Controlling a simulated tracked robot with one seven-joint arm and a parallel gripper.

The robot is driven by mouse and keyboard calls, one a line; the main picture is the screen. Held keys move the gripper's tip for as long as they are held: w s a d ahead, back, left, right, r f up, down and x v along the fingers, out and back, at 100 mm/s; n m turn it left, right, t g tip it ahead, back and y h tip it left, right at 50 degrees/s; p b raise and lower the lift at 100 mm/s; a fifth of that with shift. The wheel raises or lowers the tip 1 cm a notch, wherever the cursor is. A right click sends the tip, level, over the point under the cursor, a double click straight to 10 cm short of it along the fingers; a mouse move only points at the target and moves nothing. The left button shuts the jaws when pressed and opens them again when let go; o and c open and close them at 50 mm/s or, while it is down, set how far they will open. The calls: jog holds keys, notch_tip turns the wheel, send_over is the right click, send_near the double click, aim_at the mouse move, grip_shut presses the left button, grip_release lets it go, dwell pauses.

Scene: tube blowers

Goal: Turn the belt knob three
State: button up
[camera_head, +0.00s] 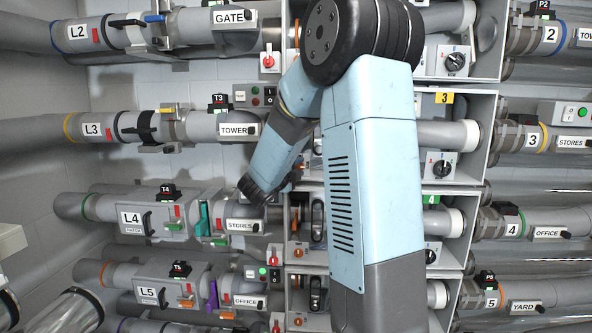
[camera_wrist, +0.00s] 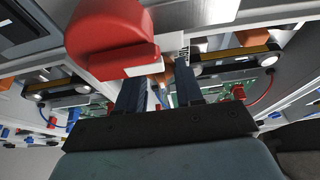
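A black belt knob (camera_head: 441,167) sits on a white plate below the yellow 3 tag (camera_head: 444,98), on the right side of bay three. In the head view my arm stands left of it, and my forearm slopes down-left toward the L4 row. My fingertips are hard to make out there. In the wrist view my gripper (camera_wrist: 160,82) has its two dark fingers apart, with nothing clearly held. A large red knob-like part (camera_wrist: 108,38) with a white edge is close by the left finger. I cannot tell whether they touch.
Similar black knobs sit in bay two (camera_head: 454,60) and bay four (camera_head: 433,255). A red switch (camera_head: 268,61) is at the upper left of the bays. Grey tubes labelled TOWER (camera_head: 234,130) and STORES (camera_head: 243,225) run close to my forearm. White bay walls edge the openings.

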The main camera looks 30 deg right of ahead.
jog(key=shift+f, duration=0.15)
jog(key=shift+c, duration=1.4)
jog(key=shift+n, duration=0.3)
jog(key=n+t, duration=0.1)
jog(key=n, duration=0.1)
jog(key=n+t+h, duration=0.1)
jog(key=n, duration=0.2)
jog(key=shift+f+n, duration=0.2)
jog(key=shift+n, duration=0.1)
jog(key=n+t, duration=0.1)
jog(key=n, duration=0.3)
jog(key=n+t, duration=0.2)
jog(key=n, duration=0.2)
jog(key=shift+s+f+t+y, duration=0.1)
jog(key=shift+t+y, duration=0.2)
jog(key=n+t, duration=0.1)
jog(key=n, duration=0.2)
jog(key=n+t+y, duration=0.1)
jog(key=n, duration=0.1)
jog(key=shift+d+n+y, duration=0.15)
jog(key=shift+n+y, duration=0.15)
jog(key=shift+n, duration=0.1)
jog(key=shift+n+t+y, duration=0.6)
jog(key=shift+n, duration=0.6)
jog(key=shift+r, duration=0.25)
jog(key=o, duration=0.7)
